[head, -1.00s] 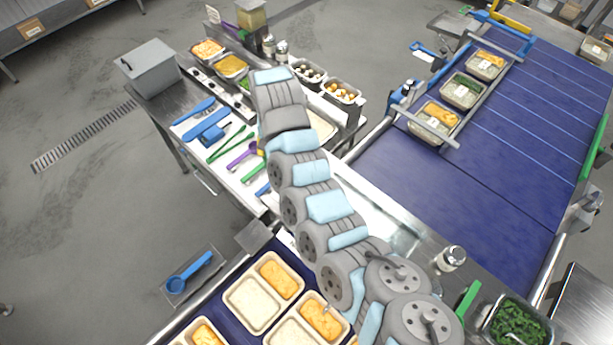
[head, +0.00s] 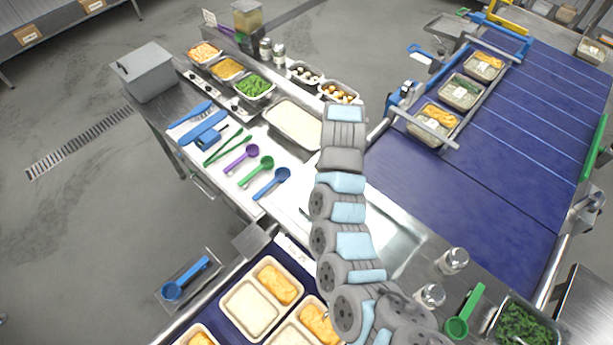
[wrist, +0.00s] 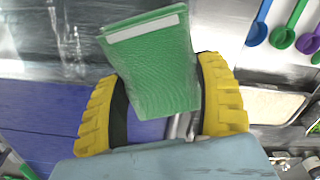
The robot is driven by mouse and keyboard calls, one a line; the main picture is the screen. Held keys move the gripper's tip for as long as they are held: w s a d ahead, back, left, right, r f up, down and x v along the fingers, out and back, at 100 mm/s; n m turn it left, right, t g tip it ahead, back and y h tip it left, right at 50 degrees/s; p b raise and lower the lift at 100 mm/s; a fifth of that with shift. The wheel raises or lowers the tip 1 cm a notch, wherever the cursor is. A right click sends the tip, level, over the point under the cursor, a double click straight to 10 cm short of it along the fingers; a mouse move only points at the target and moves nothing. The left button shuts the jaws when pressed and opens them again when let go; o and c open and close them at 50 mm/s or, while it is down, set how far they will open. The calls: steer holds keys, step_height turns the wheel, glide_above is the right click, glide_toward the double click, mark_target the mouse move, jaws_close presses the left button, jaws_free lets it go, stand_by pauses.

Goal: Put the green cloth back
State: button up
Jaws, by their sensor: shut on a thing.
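The green cloth (wrist: 160,50) is folded, with a white strip along one edge, and shows in the wrist view. My gripper (wrist: 160,72) is shut on it, with one yellow finger on each side. The cloth sticks out past the fingertips, over a blurred metal surface. In the head view my arm reaches over the counter between the spoons and the blue conveyor; my gripper and the cloth are hidden there behind the arm.
Purple (head: 240,158), green (head: 257,170) and blue (head: 272,183) spoons lie on the white counter left of my arm. A rice pan (head: 296,124) sits behind them. The blue conveyor (head: 460,190) is on the right.

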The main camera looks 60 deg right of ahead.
steer(key=b, duration=0.8)
glide_toward(307, 177)
steer(key=s, duration=0.2)
steer(key=s+f, duration=0.1)
steer(key=shift+s+a, duration=0.1)
steer(key=shift+a, duration=0.3)
steer(key=shift+w+d+r+p, duration=0.1)
steer(key=shift+w+p, duration=0.1)
steer(key=shift+p, duration=0.15)
steer(key=shift+w+d+f, duration=0.15)
steer(key=shift+w+f, duration=0.6)
steer(key=shift+f, duration=0.25)
steer(key=shift+w+d+f+p, duration=0.2)
steer(key=shift+w+f+p, duration=0.1)
steer(key=shift+w+f, duration=0.25)
steer(key=shift+f, duration=0.15)
steer(key=shift+w+f, duration=0.1)
steer(key=shift+w+f, duration=0.1)
steer(key=shift+f, duration=1.55)
steer(key=shift+f, duration=0.1)
